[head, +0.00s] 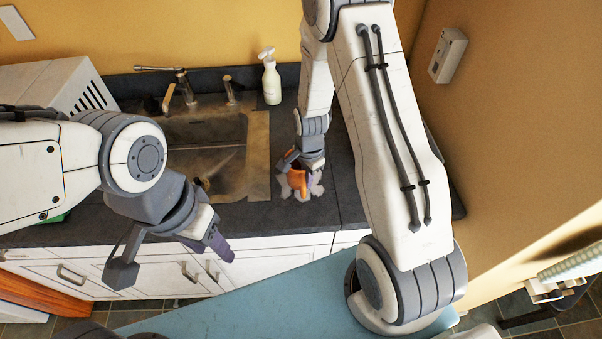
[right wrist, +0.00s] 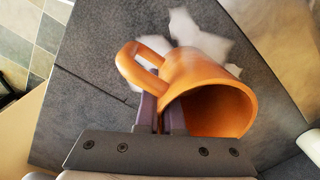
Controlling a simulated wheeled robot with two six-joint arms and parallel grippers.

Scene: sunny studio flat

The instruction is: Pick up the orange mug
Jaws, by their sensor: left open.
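The orange mug (head: 298,180) is on or just above the dark countertop, to the right of the sink. In the right wrist view the mug (right wrist: 208,90) is tilted, its mouth toward the camera and its handle to the left. My right gripper (right wrist: 160,115) has its two fingers close together at the lower end of the handle, shut on it. In the head view the right gripper (head: 302,161) partly hides the mug. I cannot tell whether the mug touches the counter. My left gripper (head: 171,260) is open and empty in front of the cabinets.
A crumpled white piece (right wrist: 195,38) lies under and behind the mug. The sink (head: 205,145) with its tap is to the left, and a white soap bottle (head: 271,80) stands at the back wall. A light blue surface (head: 260,300) is in front of the white cabinets.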

